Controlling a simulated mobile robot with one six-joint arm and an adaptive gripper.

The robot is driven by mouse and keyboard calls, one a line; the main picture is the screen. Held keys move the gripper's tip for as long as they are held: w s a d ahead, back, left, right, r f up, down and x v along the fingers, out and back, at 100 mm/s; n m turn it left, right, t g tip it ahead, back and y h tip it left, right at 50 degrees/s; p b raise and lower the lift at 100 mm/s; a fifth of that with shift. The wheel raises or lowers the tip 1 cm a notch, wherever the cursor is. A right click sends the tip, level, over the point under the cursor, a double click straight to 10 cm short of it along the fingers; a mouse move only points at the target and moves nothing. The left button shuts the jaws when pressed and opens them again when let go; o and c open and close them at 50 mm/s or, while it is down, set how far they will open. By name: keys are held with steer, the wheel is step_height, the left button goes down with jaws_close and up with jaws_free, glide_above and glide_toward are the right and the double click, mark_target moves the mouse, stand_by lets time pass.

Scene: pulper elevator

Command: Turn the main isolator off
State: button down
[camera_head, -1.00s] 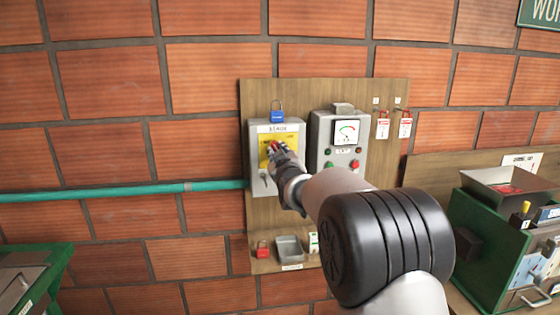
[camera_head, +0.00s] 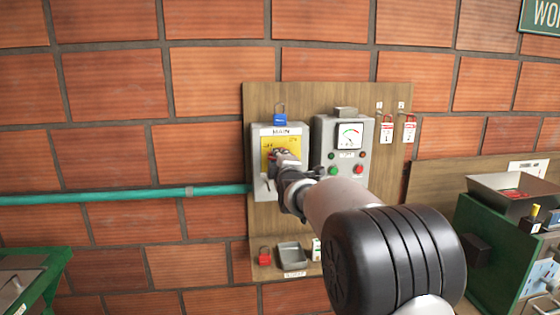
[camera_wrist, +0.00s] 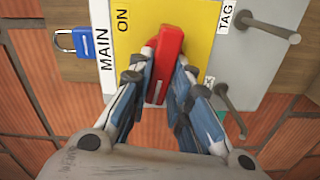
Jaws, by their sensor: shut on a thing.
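The main isolator is a grey box (camera_head: 260,187) with a yellow plate (camera_head: 268,141) and a MAIN label (camera_head: 281,131). In the wrist view, its red handle (camera_wrist: 168,42) lies between the fingers of my gripper (camera_wrist: 157,84), along the length of the fingers. My gripper is shut on the handle. ON is printed on the yellow plate (camera_wrist: 198,38) beside the handle. In the head view, my gripper (camera_head: 281,157) is at the box front and covers most of the handle. The lower part of the plate is partly hidden.
A blue padlock (camera_head: 280,120) hangs above the isolator. A grey meter box (camera_head: 324,125) with buttons stands close on the right. Red tags (camera_head: 387,131) hang further right. A green pipe (camera_head: 150,194) enters from the left.

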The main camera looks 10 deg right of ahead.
steer(key=shift+n, duration=0.9)
steer(key=c, duration=1.5)
jaws_free()
steer(key=shift+f, duration=0.1)
steer(key=shift+s, duration=0.1)
steer(key=s, duration=1.1)
steer(key=shift+s, duration=0.4)
steer(key=shift+s, duration=0.1)
